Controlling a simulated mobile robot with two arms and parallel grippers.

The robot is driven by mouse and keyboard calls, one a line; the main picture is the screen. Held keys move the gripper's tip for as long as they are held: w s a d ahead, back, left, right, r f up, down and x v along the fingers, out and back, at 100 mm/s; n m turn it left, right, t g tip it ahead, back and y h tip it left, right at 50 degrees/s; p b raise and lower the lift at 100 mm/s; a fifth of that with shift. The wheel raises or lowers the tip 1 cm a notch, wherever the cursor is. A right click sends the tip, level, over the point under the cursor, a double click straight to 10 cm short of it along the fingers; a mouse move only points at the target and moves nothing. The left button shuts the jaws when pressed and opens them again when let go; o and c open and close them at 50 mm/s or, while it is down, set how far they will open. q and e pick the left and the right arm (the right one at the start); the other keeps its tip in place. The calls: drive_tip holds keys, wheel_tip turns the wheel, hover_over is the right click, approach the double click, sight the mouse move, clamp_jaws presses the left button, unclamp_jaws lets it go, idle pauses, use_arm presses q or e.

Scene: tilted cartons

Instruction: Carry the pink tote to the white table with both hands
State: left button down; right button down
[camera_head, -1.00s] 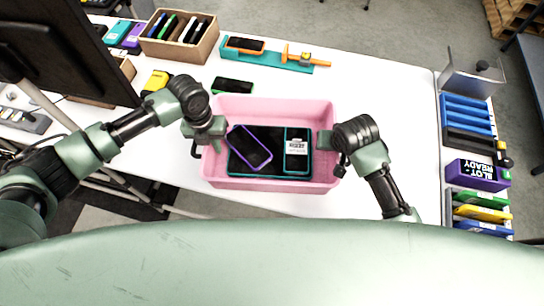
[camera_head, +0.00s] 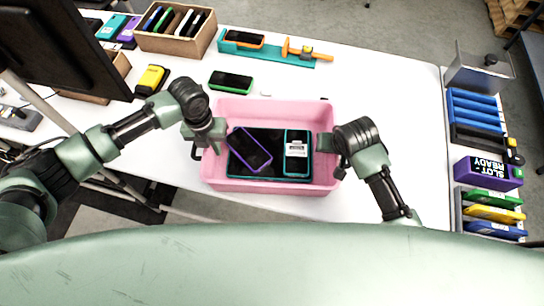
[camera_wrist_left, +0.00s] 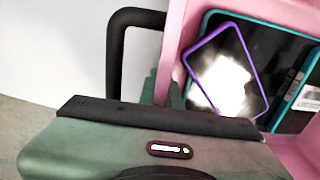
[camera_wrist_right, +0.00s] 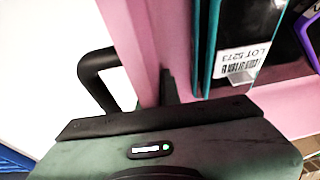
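The pink tote (camera_head: 275,112) is level in the middle of the head view, over the front part of a white table (camera_head: 385,110). Inside it lie a dark teal-edged tablet (camera_head: 236,172), a purple-framed phone (camera_head: 249,149) and a teal-framed device with a white label (camera_head: 296,150). My left gripper (camera_head: 217,134) is shut on the tote's left wall, and my right gripper (camera_head: 326,142) is shut on its right wall. The left wall also shows in the left wrist view (camera_wrist_left: 177,50), the right wall in the right wrist view (camera_wrist_right: 140,45). The fingertips are partly hidden.
A green-edged phone (camera_head: 231,80), a yellow device (camera_head: 152,79) and a cardboard box of phones (camera_head: 176,28) stand behind and left. A teal holder (camera_head: 265,50) is at the back. Blue racks (camera_head: 475,105) and a purple box (camera_head: 487,172) line the right. Floor shows at front left.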

use_arm(q)
drive_tip(key=shift+a+f, duration=0.15)
drive_tip(key=shift+f, duration=0.2)
use_arm(e)
drive_tip(key=shift+d+f, duration=0.2)
drive_tip(key=shift+f, duration=0.15)
use_arm(q)
drive_tip(key=c, duration=1.8)
unclamp_jaws()
use_arm(e)
drive_tip(key=c, duration=1.8)
unclamp_jaws()
use_arm(q)
drive_tip(key=shift+o, duration=0.8)
drive_tip(key=shift+s+r, duration=0.1)
use_arm(e)
drive_tip(key=shift+o, duration=0.8)
drive_tip(key=shift+s+a+r, duration=0.1)
drive_tip(key=shift+a, duration=0.05)
drive_tip(key=shift+r, duration=0.1)
use_arm(q)
wheel_tip(320, 180, up, 12)
drive_tip(key=shift+a, duration=0.25)
use_arm(e)
drive_tip(key=v, duration=1.1)
drive_tip(key=shift+s+r, duration=0.15)
drive_tip(key=shift+r, duration=0.25)
drive_tip(key=shift+a, duration=0.1)
